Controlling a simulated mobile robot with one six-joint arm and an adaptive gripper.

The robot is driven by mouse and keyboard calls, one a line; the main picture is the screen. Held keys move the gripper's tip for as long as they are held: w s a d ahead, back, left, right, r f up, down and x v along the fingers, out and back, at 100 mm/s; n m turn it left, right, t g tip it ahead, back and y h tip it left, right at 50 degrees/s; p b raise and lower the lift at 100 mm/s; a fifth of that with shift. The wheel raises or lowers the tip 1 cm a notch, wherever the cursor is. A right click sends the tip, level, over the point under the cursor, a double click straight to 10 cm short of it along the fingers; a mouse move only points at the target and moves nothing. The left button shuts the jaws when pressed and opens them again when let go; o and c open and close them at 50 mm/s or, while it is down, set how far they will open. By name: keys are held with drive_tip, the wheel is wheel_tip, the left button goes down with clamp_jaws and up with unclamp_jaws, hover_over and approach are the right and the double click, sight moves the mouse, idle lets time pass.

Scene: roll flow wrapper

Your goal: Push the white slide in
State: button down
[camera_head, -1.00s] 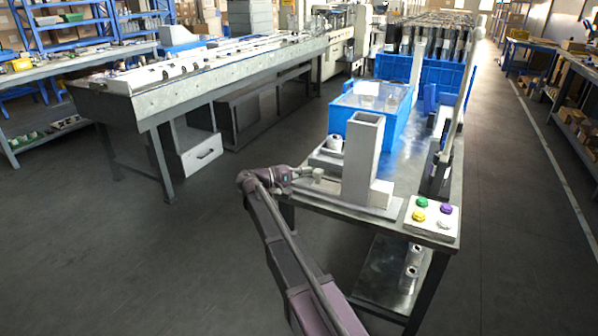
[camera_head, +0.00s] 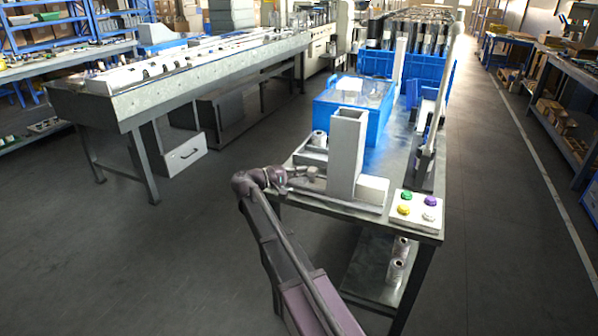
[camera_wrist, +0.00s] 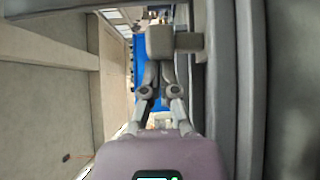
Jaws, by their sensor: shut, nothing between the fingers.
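The white slide shows as a pale block (camera_head: 373,190) sticking out at the right foot of the tall grey-white tower (camera_head: 347,150) in the head view. A small grey knob (camera_head: 313,172) stands at the tower's left side; it seems to belong to the slide. My gripper (camera_head: 297,175) is shut and empty, low beside the knob on its left. In the wrist view, my gripper's fingertips (camera_wrist: 160,70) are together, pointing at a grey block (camera_wrist: 160,42), apparently the knob. It hides the tips' far end, so I cannot tell whether they touch.
The tower stands on a metal table (camera_head: 400,165). A panel with coloured buttons (camera_head: 416,209) is at the table's front right. A long conveyor bench (camera_head: 190,85) stands left, with open floor between.

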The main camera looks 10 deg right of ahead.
drive_tip(key=shift+s+d, duration=0.15)
drive_tip(key=shift+d, duration=0.05)
drive_tip(key=shift+w+a, duration=0.3)
drive_tip(key=w+a, duration=0.2)
drive_tip(key=shift+a, duration=0.3)
drive_tip(key=a, duration=0.3)
drive_tip(key=s+a, duration=0.1)
drive_tip(key=a, duration=0.6)
drive_tip(key=shift+s+a, duration=0.15)
drive_tip(key=shift+s, duration=0.1)
